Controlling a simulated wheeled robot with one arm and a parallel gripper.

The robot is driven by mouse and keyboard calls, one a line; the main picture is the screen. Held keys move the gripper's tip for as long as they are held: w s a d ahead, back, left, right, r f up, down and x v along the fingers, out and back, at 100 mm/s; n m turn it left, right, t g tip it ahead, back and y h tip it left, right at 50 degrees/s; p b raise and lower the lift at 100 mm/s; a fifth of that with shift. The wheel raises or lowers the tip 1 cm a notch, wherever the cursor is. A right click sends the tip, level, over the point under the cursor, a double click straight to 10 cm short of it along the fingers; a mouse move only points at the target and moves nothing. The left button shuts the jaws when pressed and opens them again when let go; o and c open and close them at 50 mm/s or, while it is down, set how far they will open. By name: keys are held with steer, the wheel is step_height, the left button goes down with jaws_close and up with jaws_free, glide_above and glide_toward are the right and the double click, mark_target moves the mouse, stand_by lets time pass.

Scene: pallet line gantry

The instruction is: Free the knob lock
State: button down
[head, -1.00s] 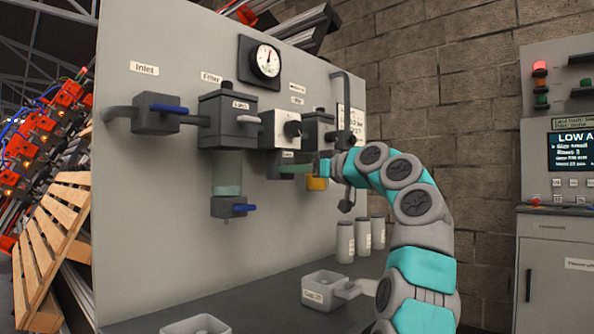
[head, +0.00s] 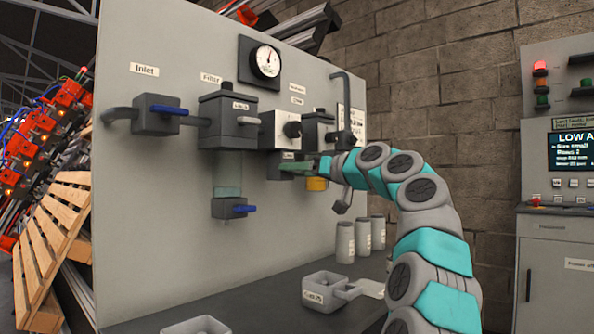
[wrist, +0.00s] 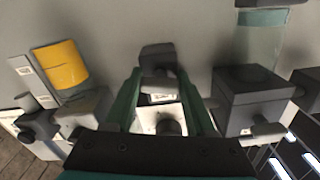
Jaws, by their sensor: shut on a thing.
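My gripper (head: 287,167) reaches in from the right at that block. In the wrist view, the green fingers of my gripper (wrist: 160,74) stand on both sides of the grey block (wrist: 157,55), shut on it. The knob (wrist: 168,127) shows behind, between the fingers. The exact contact at the fingertips is partly hidden.
The filter (head: 228,120) is left of the regulator. Bottles (head: 345,242) and an open grey box (head: 326,290) stand on the bench below.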

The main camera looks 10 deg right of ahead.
steer(key=m+p, duration=0.2)
steer(key=m, duration=0.1)
steer(key=shift+r, duration=0.3)
steer(key=m+p, duration=0.3)
steer(key=m, duration=0.1)
steer(key=m+p, duration=0.1)
steer(key=m, duration=0.2)
steer(key=shift+f+m, duration=0.15)
steer(key=shift+m, duration=0.15)
steer(key=shift+d+f+m, duration=0.1)
steer(key=shift+m, duration=2.2)
steer(key=shift+c, duration=1.2)
jaws_free()
steer(key=v, duration=0.7)
steer(key=shift+s+d+b, duration=0.2)
steer(key=shift+s+b, duration=0.1)
steer(key=shift+b, duration=0.05)
